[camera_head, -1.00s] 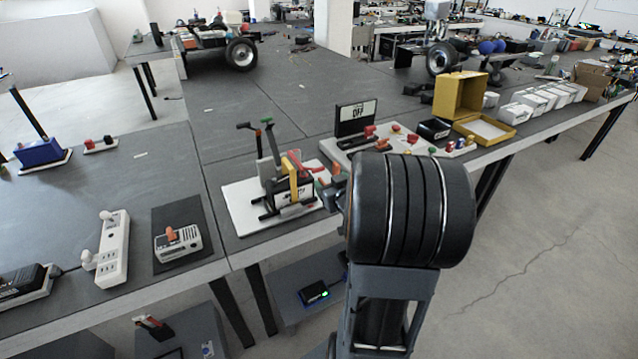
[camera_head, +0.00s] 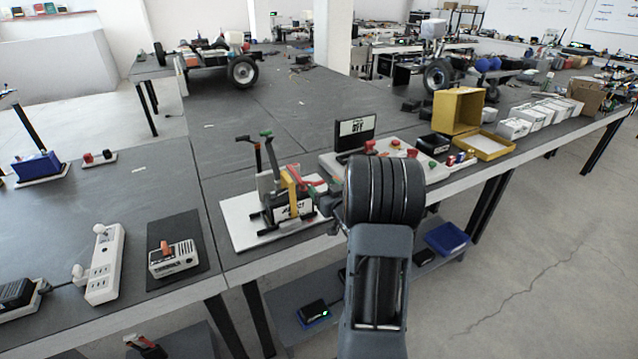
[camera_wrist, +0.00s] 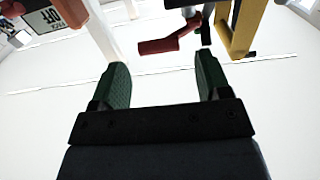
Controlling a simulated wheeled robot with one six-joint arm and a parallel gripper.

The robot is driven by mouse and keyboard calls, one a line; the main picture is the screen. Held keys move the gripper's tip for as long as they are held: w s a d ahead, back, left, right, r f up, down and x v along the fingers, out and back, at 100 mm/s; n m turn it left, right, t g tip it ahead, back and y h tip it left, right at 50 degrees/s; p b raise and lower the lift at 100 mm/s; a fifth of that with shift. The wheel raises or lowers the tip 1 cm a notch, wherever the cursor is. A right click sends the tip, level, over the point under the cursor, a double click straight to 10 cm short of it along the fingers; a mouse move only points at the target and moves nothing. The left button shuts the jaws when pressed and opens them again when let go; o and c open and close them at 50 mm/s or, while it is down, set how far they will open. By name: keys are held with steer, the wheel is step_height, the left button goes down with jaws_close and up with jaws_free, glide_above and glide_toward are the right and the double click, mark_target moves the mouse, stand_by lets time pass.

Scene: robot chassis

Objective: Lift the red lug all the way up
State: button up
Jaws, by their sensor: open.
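A red lug (camera_wrist: 165,45), a dark red bar with a bent end, shows in the wrist view just beyond my fingertips and joins a small grey part. My gripper (camera_wrist: 161,72) is open, with dark green finger pads apart and nothing between them. In the head view, a red part (camera_head: 296,172) shows on a lever fixture on a white board (camera_head: 240,235), beside a yellow upright (camera_head: 291,190). The yellow upright also shows right of the red lug in the wrist view (camera_wrist: 241,28). My arm mostly hides the gripper in the head view.
Levers with green (camera_head: 266,134) and black (camera_head: 243,139) tips stand at the fixture's back. A power strip (camera_head: 104,265) and an orange-switch box (camera_head: 172,258) lie left.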

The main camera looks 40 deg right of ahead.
mark_target(318, 182)
steer(key=shift+w+d, duration=0.15)
steer(key=shift+w, duration=0.7)
steer(key=shift+w+d, duration=0.1)
steer(key=shift+w, duration=0.7)
